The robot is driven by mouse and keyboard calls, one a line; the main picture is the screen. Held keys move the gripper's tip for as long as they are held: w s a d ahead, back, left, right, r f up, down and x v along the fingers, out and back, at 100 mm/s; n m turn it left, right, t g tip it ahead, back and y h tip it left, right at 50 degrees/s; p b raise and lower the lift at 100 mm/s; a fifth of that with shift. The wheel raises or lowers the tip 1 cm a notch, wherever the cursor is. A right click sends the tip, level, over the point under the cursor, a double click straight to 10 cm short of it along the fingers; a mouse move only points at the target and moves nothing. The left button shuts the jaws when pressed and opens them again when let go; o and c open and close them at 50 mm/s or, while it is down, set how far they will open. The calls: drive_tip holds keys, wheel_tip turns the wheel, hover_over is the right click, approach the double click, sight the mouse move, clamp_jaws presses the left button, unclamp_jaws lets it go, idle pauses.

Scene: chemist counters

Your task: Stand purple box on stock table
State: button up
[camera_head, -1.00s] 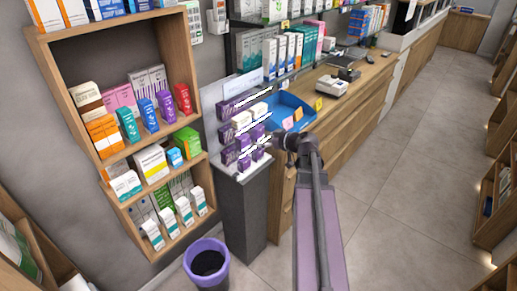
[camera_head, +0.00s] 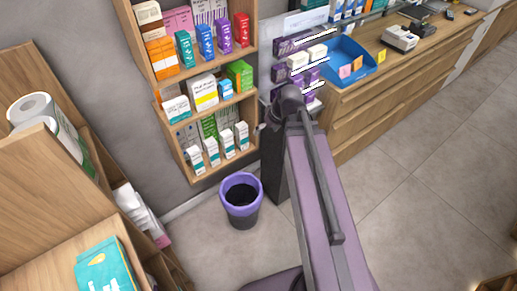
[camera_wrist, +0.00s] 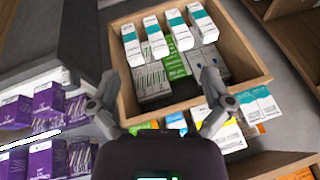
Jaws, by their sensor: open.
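Several purple boxes (camera_head: 281,73) stand on a dark display stand (camera_head: 272,165) beside the wooden counter, partly hidden by my arm. The wrist view shows purple boxes (camera_wrist: 46,104) at its left edge, outside my jaws. One more upright purple box (camera_head: 224,34) stands on the wall shelf. My gripper (camera_wrist: 159,78) is open and empty, its fingers spread in front of a wooden shelf bin of white and green boxes (camera_wrist: 180,32). In the head view my arm largely hides it. I cannot tell for certain which surface is the stock table; a wooden surface (camera_head: 45,255) lies at lower left.
A purple-rimmed bin (camera_head: 241,198) stands on the floor left of my arm. A teal packet (camera_head: 106,268) lies on the lower-left wooden surface, with paper rolls (camera_head: 32,108) behind. A blue tray (camera_head: 345,62) sits on the counter. The floor at right is clear.

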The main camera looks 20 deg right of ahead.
drive_tip(key=s+a+f+m+g+h, duration=0.1)
drive_tip(key=s+a+m+g+h, duration=0.1)
drive_tip(key=s, duration=0.4)
drive_tip(key=shift+a+f+g+h, duration=0.25)
drive_tip(key=shift+a+g+h, duration=0.25)
drive_tip(key=shift+a+h, duration=0.5)
drive_tip(key=shift+a+y, duration=0.1)
drive_tip(key=shift+y, duration=0.2)
drive_tip(key=w+d+r+n+t+y, duration=0.3)
drive_tip(key=w+d+t+y, duration=0.25)
drive_tip(key=w+d, duration=0.45)
drive_tip(key=w+d+r+t, duration=0.1)
drive_tip(key=d+r+t, duration=0.2)
drive_tip(key=d, duration=0.5)
drive_tip(key=w+d+r+t+h+b, duration=0.1)
drive_tip(key=d+r+t, duration=0.3)
drive_tip(key=d, duration=0.4)
drive_tip(key=shift+w+d+r+n, duration=0.2)
drive_tip(key=shift+w+d+n, duration=0.15)
drive_tip(key=shift+w, duration=0.45)
